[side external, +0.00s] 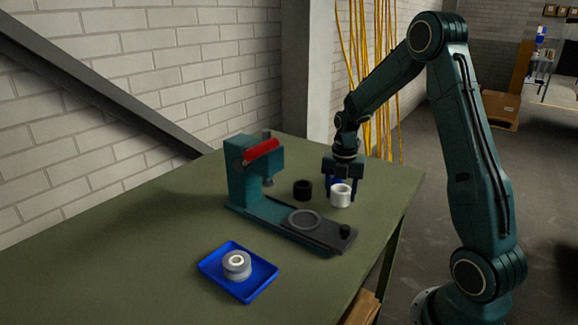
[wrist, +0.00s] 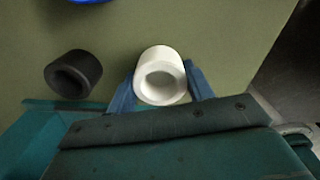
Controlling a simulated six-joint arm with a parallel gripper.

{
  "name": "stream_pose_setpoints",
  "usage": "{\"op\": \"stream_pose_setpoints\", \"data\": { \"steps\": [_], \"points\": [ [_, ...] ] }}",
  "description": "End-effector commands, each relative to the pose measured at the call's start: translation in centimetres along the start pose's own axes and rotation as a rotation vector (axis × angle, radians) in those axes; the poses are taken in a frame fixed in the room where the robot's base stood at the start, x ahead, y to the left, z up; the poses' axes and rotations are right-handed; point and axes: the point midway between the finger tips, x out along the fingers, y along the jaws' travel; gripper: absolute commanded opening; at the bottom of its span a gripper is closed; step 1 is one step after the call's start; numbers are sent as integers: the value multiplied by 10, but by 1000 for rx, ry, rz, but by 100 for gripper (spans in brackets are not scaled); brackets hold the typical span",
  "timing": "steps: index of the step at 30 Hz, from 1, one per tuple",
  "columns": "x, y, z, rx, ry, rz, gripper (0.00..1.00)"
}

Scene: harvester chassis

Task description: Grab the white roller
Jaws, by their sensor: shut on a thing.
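The white roller (side external: 341,196) is a short hollow cylinder at the right part of the green table. It also shows in the wrist view (wrist: 161,75), between the two blue fingers. My gripper (side external: 341,187) points down over it, with a finger on each side. In the wrist view my gripper (wrist: 160,88) is shut on the white roller. I cannot tell whether the roller is off the table.
A black roller (side external: 302,190) stands to the left, also in the wrist view (wrist: 73,74). A teal press with a red handle (side external: 262,149) and a dark base stands left of my gripper.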

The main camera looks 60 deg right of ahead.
Motion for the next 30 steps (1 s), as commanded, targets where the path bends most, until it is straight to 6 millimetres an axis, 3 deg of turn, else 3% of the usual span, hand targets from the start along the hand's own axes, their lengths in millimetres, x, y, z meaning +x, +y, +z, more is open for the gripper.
{"op": "stream_pose_setpoints", "data": {
  "steps": [8, 21, 30],
  "points": [
    [-46, 0, 1, 0, -5, 4, 27],
    [-140, 0, 0, 0, -3, 3, 27],
    [-176, 0, 0, 0, -1, 1, 27]
  ]
}}
